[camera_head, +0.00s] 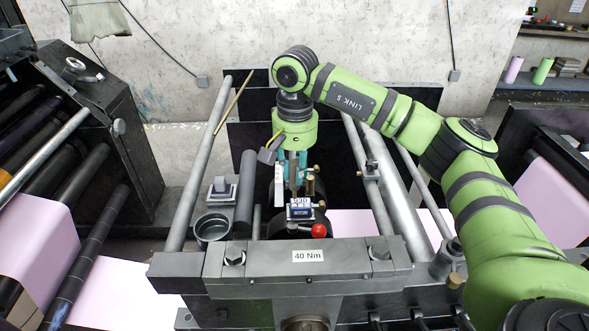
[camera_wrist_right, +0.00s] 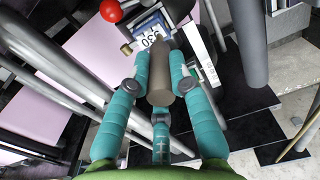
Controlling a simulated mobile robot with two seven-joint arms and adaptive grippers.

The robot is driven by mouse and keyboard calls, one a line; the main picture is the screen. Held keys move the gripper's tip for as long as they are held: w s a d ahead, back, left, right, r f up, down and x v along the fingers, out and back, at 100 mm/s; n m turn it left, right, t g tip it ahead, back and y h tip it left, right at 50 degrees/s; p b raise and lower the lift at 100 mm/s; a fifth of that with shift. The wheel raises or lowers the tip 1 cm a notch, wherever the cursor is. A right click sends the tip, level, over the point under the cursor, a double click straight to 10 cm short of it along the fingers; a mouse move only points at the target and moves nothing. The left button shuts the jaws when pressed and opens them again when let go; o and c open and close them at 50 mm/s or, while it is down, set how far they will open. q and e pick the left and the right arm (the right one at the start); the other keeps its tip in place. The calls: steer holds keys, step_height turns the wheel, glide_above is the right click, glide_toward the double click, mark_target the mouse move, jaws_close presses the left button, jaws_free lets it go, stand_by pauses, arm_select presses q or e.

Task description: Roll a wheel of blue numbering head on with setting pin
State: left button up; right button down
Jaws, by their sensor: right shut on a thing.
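The blue numbering head (camera_head: 300,209) sits on the press between the two long rails, its white number wheels facing up. It also shows at the top of the wrist view (camera_wrist_right: 152,36). My right gripper (camera_head: 292,170) reaches down from above, just behind the head. In the wrist view, its teal fingers (camera_wrist_right: 160,85) are shut around a grey-brown cylindrical setting pin (camera_wrist_right: 160,76). The pin's far end overlaps the lower edge of the number wheels; I cannot tell whether it touches them. My left gripper is not in view.
A red ball knob (camera_head: 318,230) stands right in front of the head. A brass post (camera_head: 310,181) is close to the fingers on the right. A round grey cup (camera_head: 212,228) is at the left. The front crossbar (camera_head: 250,262) carries a "40 Nm" label.

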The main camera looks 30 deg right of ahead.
steer(key=shift+r+p, duration=1.85)
steer(key=shift+r, duration=1.15)
steer(key=shift+f, duration=0.15)
steer(key=shift+f+b, duration=2.15)
steer(key=shift+f, duration=0.75)
steer(key=shift+s+f+b, duration=0.1)
steer(key=shift+f+b, duration=0.35)
steer(key=shift+f, duration=0.15)
steer(key=shift+r+p, duration=0.7)
steer(key=shift+r, duration=0.25)
steer(key=shift+r+p, duration=1.8)
steer(key=shift+r, duration=0.85)
